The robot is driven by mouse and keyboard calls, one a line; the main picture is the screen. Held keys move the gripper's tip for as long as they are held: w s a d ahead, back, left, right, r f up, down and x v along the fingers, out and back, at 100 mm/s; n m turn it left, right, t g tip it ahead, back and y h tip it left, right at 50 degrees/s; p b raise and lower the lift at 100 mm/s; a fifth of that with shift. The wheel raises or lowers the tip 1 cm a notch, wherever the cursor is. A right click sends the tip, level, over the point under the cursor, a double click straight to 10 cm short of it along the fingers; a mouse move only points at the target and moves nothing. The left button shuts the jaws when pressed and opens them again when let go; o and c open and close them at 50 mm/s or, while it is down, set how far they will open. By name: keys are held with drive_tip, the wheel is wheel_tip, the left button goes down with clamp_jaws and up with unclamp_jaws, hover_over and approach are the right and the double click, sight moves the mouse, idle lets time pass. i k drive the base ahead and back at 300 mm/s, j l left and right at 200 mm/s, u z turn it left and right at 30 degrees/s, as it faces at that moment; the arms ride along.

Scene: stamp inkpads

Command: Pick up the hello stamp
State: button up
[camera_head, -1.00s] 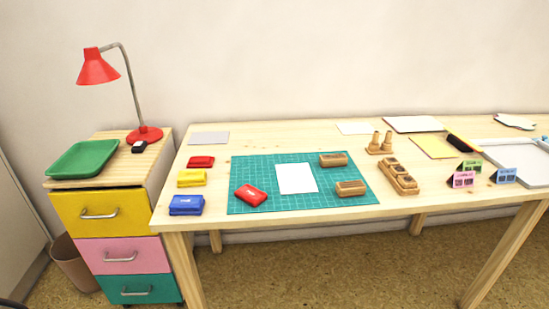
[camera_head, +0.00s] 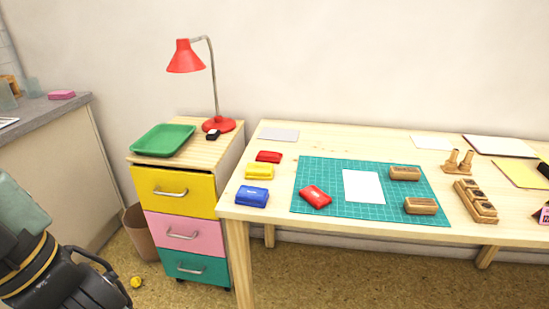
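Two wooden block stamps lie on the green cutting mat (camera_head: 320,175), one at its back right (camera_head: 405,173) and one at its front right (camera_head: 420,206). A wooden holder (camera_head: 475,201) with several dark-topped pieces stands right of the mat. A small wooden stand (camera_head: 458,163) behind it carries two upright handled pieces. No lettering is readable, so I cannot tell which is the hello stamp.
A red inkpad (camera_head: 315,196) and white paper (camera_head: 363,187) lie on the mat; red, yellow and blue pads sit left. A drawer cabinet (camera_head: 175,190) adjoins the table.

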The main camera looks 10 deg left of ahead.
sight(399, 173)
drive_tip(key=i+l, duration=0.1)
drive_tip(key=l, duration=1.05)
drive_tip(key=i+l, duration=0.15)
drive_tip(key=l, duration=0.45)
drive_tip(key=i+l, duration=0.6)
drive_tip(key=l+u, duration=0.05)
drive_tip(key=l, duration=0.05)
